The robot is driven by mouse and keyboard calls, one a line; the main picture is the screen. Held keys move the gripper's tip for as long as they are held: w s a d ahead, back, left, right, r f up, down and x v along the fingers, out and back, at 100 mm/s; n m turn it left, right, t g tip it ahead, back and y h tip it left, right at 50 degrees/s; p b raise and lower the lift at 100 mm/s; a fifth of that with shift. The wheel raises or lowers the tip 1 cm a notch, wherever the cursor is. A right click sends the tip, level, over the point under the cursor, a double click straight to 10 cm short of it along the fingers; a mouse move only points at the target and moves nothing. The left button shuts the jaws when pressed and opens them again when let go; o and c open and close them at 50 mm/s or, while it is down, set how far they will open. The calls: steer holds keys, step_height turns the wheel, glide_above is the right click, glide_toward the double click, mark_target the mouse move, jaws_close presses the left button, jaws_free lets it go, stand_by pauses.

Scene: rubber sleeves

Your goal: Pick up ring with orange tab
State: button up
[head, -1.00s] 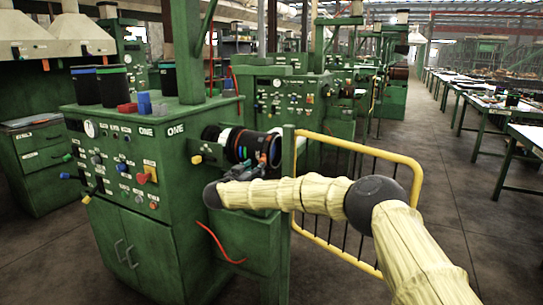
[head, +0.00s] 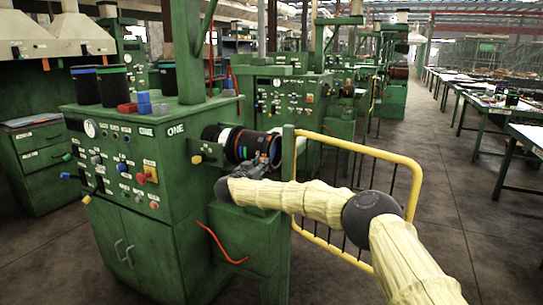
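A dark roller (head: 235,141) sticks out sideways from the green machine marked ONE. Dark rings or sleeves sit around it, with small blue, white and reddish-orange marks near its right end. Which mark is the orange tab of the ring is too small to tell for sure. My gripper (head: 262,163) is at the right end of the roller, low and in front of it, and partly overlaps it in the picture. Its fingers are small and dark against the roller, so I cannot tell whether they are open, shut or touching a ring.
The green machine (head: 140,215) has knobs and switches on its front. Black cylinders (head: 113,84) and red and blue blocks (head: 127,107) stand on top. A yellow guard rail (head: 410,185) stands right of the roller, close behind my arm. The aisle floor at right is clear.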

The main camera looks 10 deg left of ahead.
steer(key=shift+r, duration=0.15)
jaws_close()
steer(key=shift+r, duration=0.55)
steer(key=s+d, duration=0.3)
steer(key=d, duration=0.4)
step_height(320, 180, up, 14)
steer(key=shift+d+f, duration=0.15)
steer(key=shift+d, duration=0.1)
steer(key=shift+w, duration=0.1)
